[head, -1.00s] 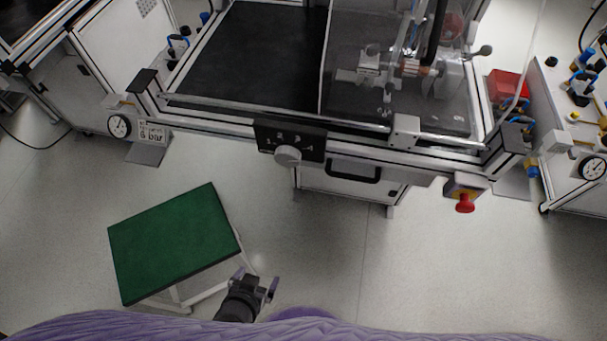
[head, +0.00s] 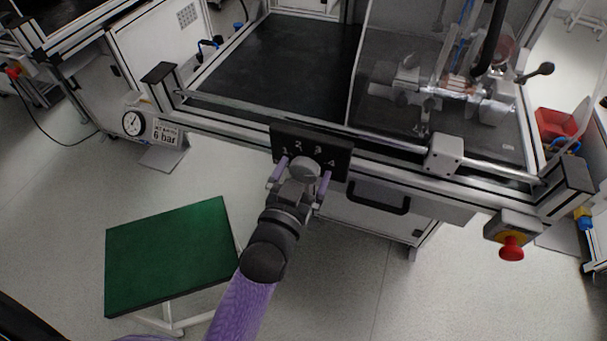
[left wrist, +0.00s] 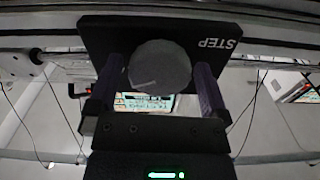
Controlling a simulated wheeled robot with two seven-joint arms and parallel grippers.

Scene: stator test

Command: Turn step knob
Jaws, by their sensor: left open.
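The step knob (head: 305,169) is a round grey dial on a black panel (head: 338,158) with numbers, fixed to the front rail of the test bench. My left gripper (head: 299,180) is open in front of the panel, with one purple finger on each side of the knob. In the left wrist view the knob (left wrist: 160,67) sits between the two fingers (left wrist: 158,88), with a light pointer line on its face and the word STEP on the panel (left wrist: 215,62). Gaps show beside the knob; I see no clear contact. My right gripper is not in view.
A black drawer handle (head: 379,198) is below right of the panel. A red emergency button (head: 511,247) hangs at the bench's right. A pressure gauge (head: 133,124) is at the left. A green-topped stool (head: 170,252) stands at lower left. A clear guard covers the stator rig (head: 455,85).

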